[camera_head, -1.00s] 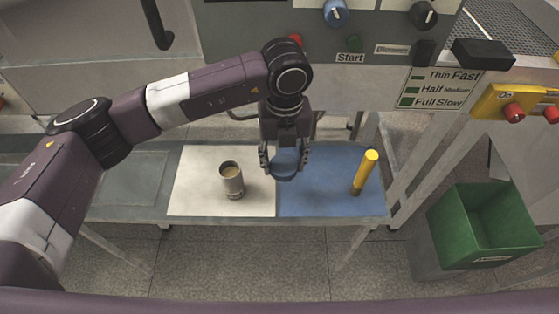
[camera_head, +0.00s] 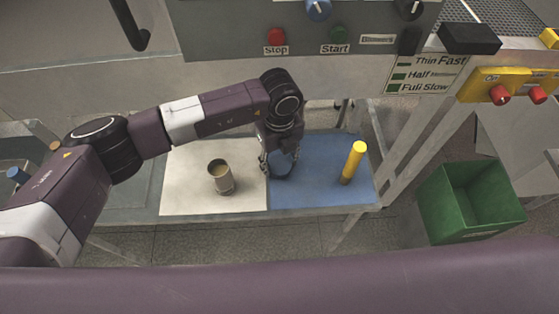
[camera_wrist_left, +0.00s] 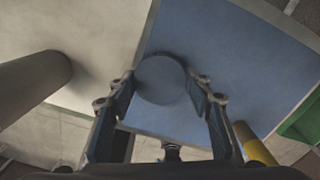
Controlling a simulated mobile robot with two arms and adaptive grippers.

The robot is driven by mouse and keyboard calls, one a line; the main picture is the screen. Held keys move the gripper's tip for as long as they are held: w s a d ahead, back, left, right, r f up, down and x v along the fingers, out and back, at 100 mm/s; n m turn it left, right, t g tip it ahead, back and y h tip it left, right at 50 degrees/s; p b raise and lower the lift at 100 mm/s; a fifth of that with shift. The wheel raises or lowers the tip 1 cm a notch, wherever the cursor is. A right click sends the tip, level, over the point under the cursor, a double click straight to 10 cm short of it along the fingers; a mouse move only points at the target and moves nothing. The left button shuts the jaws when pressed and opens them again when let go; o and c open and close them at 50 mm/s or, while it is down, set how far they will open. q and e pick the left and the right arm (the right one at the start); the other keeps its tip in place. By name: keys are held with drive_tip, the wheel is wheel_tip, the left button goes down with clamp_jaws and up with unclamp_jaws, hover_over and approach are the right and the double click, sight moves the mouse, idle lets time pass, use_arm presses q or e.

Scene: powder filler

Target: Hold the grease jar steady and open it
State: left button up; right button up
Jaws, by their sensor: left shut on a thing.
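The grease jar (camera_head: 222,184), a grey cylinder with tan contents showing, stands uncovered and upright on the white mat (camera_head: 190,200). It also shows in the left wrist view (camera_wrist_left: 30,85) at the left edge. My left gripper (camera_head: 280,165) points down over the left part of the blue mat (camera_head: 315,190), to the right of the jar. It is shut on the round dark blue lid (camera_wrist_left: 160,78), which sits between its fingertips. The lid is low, at or just above the mat; I cannot tell if it touches. My right gripper is not in view.
A yellow cylinder (camera_head: 354,160) stands upright on the blue mat, right of my left gripper. A green bin (camera_head: 440,205) is on the right beyond the table leg. The machine's panel with knobs and buttons (camera_head: 339,35) rises behind the table.

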use_arm(q)
drive_tip(key=shift+f, duration=0.35)
drive_tip(key=shift+f, duration=0.1)
drive_tip(key=shift+f, duration=0.15)
drive_tip(key=o, duration=1.3)
